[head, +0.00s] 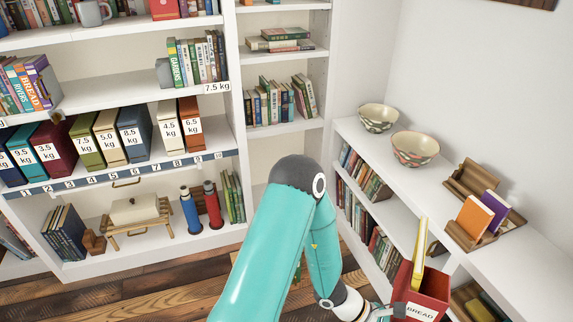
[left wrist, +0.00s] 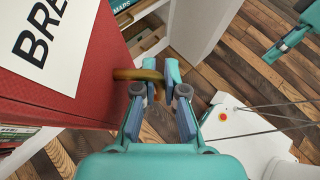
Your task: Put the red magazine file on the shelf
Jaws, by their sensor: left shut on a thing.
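The red magazine file (head: 432,290) stands upright near the low right-hand bookcase, with a "BREAD" label on its front and a yellow book (head: 420,250) sticking out of its top. In the left wrist view, the red file (left wrist: 70,80) fills the left side, with a brass pull (left wrist: 138,74) on its face. My left gripper (left wrist: 160,92) is shut around this pull. In the head view, the left gripper (head: 385,311) is at the bottom edge, beside the file. A teal gripper, my right one (left wrist: 286,44), shows small at the upper right of the wrist view; its jaw state is unclear.
Two bowls (head: 415,149) and a wooden book rack (head: 490,235) stand on the low bookcase (head: 350,130). Two bottles (head: 190,212) stand below the numbered shelf.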

